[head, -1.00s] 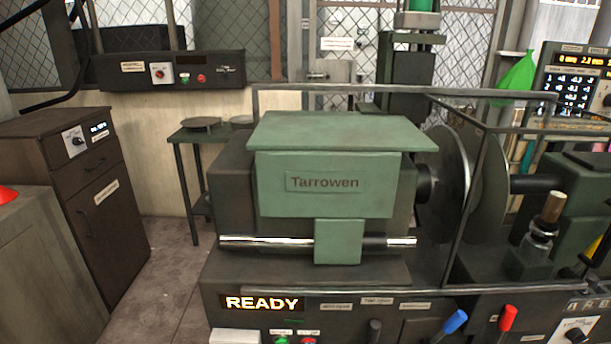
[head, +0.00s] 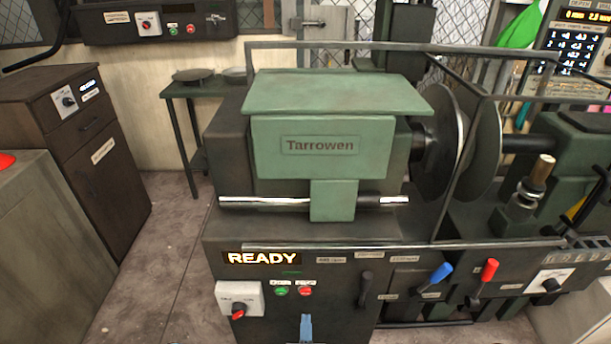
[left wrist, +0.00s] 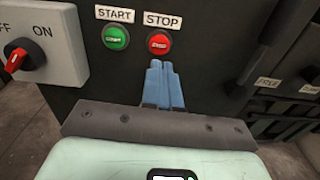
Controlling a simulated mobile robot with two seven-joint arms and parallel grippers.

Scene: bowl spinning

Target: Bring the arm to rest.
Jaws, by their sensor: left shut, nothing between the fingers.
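My left gripper (head: 306,326) shows at the bottom edge of the head view as blue fingertips, low in front of the machine's dark front panel. In the left wrist view its two blue fingers (left wrist: 161,82) are together and empty. They are just below the green START button (left wrist: 115,37) and the red STOP button (left wrist: 159,42). I cannot tell whether the tips touch the panel. The green spinning machine (head: 320,145) marked Tarrowen shows a lit READY display (head: 261,258). My right gripper is not in view.
An OFF/ON switch box (head: 240,298) with a red knob is left of the buttons. A black lever (head: 366,288), a blue lever (head: 434,275) and a red lever (head: 488,270) stick out at the right. Open floor (head: 165,270) lies left, beside a dark cabinet (head: 85,150).

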